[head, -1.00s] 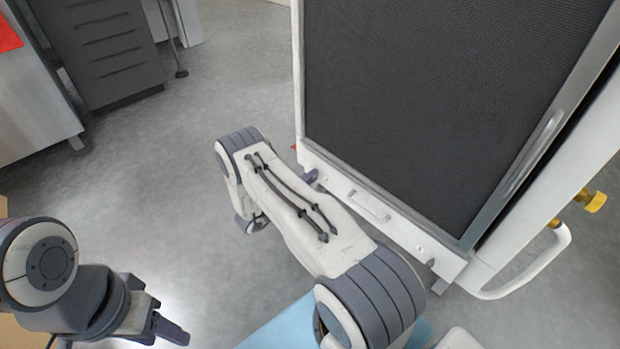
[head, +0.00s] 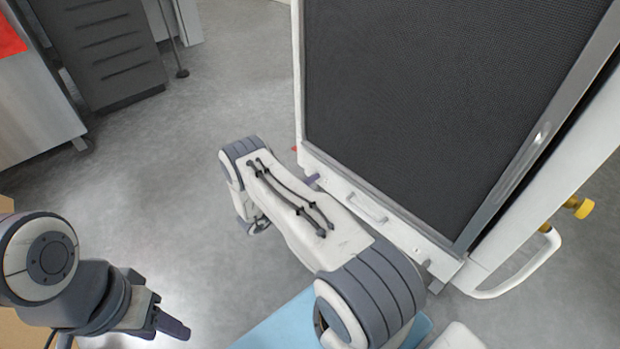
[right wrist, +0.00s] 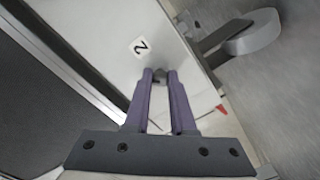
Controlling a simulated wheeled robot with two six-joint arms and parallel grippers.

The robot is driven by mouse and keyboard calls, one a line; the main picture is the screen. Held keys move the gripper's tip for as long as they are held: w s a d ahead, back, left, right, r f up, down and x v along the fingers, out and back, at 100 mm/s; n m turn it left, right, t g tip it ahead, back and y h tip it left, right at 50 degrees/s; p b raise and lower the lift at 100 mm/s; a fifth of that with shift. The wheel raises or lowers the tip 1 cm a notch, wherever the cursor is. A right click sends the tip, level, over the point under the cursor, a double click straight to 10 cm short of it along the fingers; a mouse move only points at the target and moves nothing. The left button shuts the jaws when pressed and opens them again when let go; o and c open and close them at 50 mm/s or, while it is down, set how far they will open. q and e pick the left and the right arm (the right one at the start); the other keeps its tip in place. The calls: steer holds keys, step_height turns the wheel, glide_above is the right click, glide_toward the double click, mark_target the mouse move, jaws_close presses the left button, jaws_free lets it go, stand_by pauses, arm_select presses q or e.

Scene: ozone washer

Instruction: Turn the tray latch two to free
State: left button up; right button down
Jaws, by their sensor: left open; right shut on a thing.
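Tray latch two (right wrist: 160,76) is a small dark piece on the white front strip, next to a label marked 2 (right wrist: 140,47). My right gripper (right wrist: 160,72) is shut on it, with the two purple fingertips on either side of the latch. In the head view a purple finger of my right gripper (head: 312,179) shows at the lower left corner of the washer; the rest is hidden behind my right arm. The fingers cover much of the latch, and its exact angle cannot be told. My left gripper (head: 170,322) is open and empty at the lower left, over the floor.
The washer has a large dark mesh panel (head: 430,100), a white handle (head: 366,207) on its lower strip, a white side handle (head: 525,275) and yellow fittings (head: 580,208). A grey drawer cabinet (head: 105,50) stands far left. The floor between is clear.

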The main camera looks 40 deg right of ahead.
steer(key=m+p, duration=0.2)
steer(key=m, duration=0.7)
steer(key=shift+m, duration=0.3)
stand_by(0.3)
steer(key=c, duration=0.8)
jaws_free()
steer(key=shift+o, duration=0.2)
